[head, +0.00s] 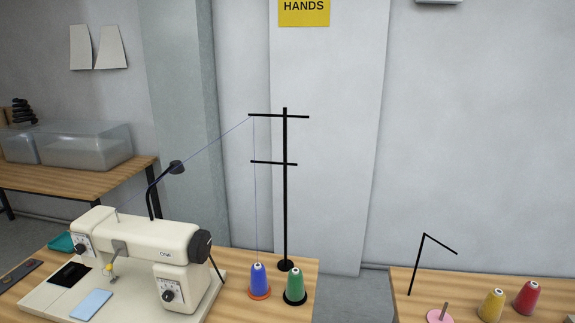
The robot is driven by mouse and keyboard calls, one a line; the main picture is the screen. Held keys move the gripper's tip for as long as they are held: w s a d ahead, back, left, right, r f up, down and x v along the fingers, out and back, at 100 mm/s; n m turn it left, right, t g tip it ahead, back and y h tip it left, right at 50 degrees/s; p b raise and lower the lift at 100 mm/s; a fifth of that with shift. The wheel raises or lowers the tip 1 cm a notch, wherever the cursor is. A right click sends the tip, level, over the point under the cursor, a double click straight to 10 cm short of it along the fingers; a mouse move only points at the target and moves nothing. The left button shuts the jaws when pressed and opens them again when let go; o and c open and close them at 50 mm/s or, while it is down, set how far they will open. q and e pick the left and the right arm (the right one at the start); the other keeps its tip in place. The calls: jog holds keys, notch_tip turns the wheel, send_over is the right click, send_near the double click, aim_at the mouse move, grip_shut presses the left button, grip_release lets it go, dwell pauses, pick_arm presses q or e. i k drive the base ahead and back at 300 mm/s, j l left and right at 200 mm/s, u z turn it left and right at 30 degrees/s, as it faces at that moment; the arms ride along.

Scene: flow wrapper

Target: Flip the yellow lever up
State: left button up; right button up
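A cream sewing machine (150,240) stands on the wooden table at the lower left. A small yellow part (109,267) shows near its needle area, below the left end of the arm. It is too small to tell for certain that it is the lever, or whether it is up or down. Neither of my grippers is in view.
A blue thread cone (259,280) and a green cone (295,286) stand right of the machine by a black thread stand (285,200). A light blue cloth piece (91,304) lies on the machine bed. A gap separates the right table (470,280), which holds several cones.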

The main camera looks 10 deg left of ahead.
aim_at(109, 268)
jog(key=j+u, duration=0.1)
jog(key=u, duration=1.1)
